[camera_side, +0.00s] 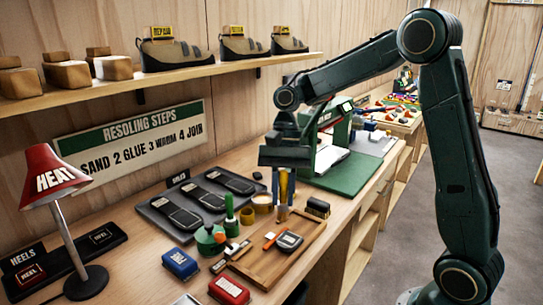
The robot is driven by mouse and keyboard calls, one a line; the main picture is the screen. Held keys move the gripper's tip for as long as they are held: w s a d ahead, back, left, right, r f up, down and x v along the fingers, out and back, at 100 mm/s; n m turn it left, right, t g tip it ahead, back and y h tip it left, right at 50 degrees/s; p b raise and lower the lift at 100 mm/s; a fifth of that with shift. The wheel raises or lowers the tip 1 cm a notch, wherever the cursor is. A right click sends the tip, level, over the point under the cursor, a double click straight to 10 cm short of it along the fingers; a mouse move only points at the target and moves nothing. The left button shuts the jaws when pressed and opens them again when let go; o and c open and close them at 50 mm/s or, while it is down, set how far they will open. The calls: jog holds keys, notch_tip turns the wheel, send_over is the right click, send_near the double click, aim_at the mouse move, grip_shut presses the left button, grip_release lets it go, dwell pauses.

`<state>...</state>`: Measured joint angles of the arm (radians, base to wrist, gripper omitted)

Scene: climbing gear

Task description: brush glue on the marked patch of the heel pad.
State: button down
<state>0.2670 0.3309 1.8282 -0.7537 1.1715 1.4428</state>
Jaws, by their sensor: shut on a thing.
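My gripper (284,192) points down above the back edge of a wooden tray. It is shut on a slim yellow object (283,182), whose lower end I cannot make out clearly. A dark heel pad (289,241) with a pale outlined patch lies on the wooden tray (262,270), in front of and below the gripper, apart from it. A green pot (210,238) stands left of the tray, with a green upright handled item (229,208) close behind it. I cannot tell whether the pot holds the glue.
An orange-handled tool (272,238) lies beside the pad. Blue (180,264) and red (229,290) labelled boxes stand in front. A black tray of soles (200,203) lies behind. The red HEAT lamp (55,178) and heel rack (30,276) are at left. A green mat (345,175) lies right.

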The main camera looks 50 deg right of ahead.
jog(key=shift+s+m, duration=0.3)
jog(key=shift+s, duration=0.05)
jog(key=shift+f, duration=0.1)
